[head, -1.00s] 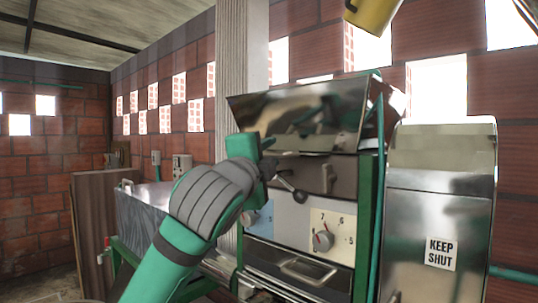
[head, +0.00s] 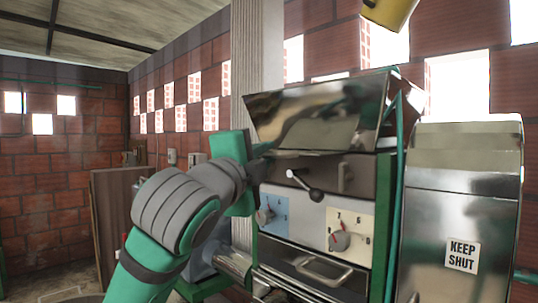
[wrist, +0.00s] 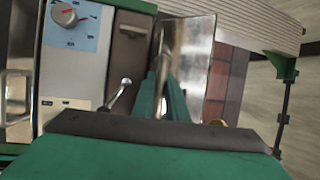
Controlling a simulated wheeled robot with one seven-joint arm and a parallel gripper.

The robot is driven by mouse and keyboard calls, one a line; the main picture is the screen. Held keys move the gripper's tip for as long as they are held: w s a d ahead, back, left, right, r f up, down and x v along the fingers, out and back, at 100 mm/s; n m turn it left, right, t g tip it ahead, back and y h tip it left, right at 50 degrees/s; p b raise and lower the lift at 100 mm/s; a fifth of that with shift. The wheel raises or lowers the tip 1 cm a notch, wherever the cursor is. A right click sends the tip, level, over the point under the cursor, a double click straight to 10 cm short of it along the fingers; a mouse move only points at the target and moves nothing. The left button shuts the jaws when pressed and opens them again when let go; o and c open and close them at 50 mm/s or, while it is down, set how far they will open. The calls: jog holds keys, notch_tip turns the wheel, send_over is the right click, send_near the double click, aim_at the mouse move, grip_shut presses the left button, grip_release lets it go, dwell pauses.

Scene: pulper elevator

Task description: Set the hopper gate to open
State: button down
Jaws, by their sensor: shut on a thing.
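The steel hopper (head: 315,115) tops the pulper; its shiny side also shows in the wrist view (wrist: 196,65). My gripper (head: 262,155) is at the hopper's lower left edge. In the wrist view its green fingers (wrist: 164,75) are close together on a thin part beside the hopper steel, apparently the hopper gate. The fingers and arm hide most of that part, so its position cannot be read.
Below the hopper are a blue dial plate (head: 273,213) and a cream dial plate (head: 350,232). A steel cabinet marked KEEP SHUT (head: 462,200) stands at right. A yellow object (head: 390,12) hangs above. A brown panel (head: 112,205) stands behind my arm.

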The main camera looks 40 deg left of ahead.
jog(key=c, duration=1.8)
grip_release()
jog(key=shift+s, duration=0.2)
jog(key=v, duration=1)
jog(key=shift+s+d, duration=0.15)
jog(key=shift+s, duration=0.2)
